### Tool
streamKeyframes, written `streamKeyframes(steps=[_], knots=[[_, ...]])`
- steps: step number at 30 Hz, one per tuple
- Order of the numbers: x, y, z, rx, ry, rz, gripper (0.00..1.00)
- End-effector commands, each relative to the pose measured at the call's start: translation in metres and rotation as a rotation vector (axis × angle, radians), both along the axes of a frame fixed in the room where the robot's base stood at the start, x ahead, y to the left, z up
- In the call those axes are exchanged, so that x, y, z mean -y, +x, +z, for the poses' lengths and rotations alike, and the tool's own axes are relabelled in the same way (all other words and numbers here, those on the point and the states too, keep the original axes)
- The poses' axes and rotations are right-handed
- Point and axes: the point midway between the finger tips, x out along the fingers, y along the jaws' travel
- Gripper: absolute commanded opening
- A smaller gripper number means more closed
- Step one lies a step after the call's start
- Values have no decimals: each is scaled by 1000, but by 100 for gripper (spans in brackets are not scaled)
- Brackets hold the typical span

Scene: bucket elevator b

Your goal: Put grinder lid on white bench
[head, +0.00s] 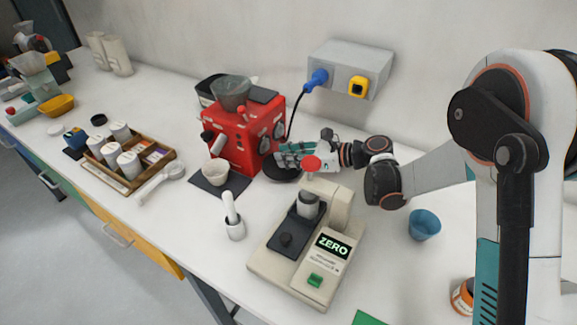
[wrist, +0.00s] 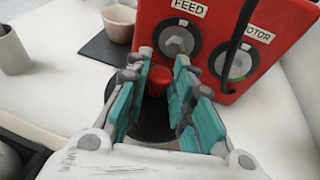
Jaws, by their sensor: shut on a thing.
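The grinder lid is a dark round disc (head: 280,173) with a red knob (wrist: 157,78). It is just right of the red grinder (head: 235,140), at or close above the white bench (head: 160,235); I cannot tell whether it touches the bench. My gripper (head: 283,157) is over the lid, with its teal fingers shut on the red knob. In the wrist view, my gripper (wrist: 160,85) has a finger on each side of the knob, and the dark disc (wrist: 152,122) shows below. Part of the lid is hidden by my fingers.
A beige meter reading ZERO (head: 330,245) stands in front of my gripper. A pale cup (head: 215,172) sits on a dark mat left of it. A blue cup (head: 424,225) is at the right. A grey socket box (head: 350,68) is on the wall behind.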

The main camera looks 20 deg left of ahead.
Motion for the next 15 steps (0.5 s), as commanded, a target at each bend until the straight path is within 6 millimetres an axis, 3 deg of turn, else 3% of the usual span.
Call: streamKeyframes(steps=[8, 15], knots=[[0, 0, -34, 0, 0, 0, 0], [1, 0, -34, 0, 0, 0, 0]])
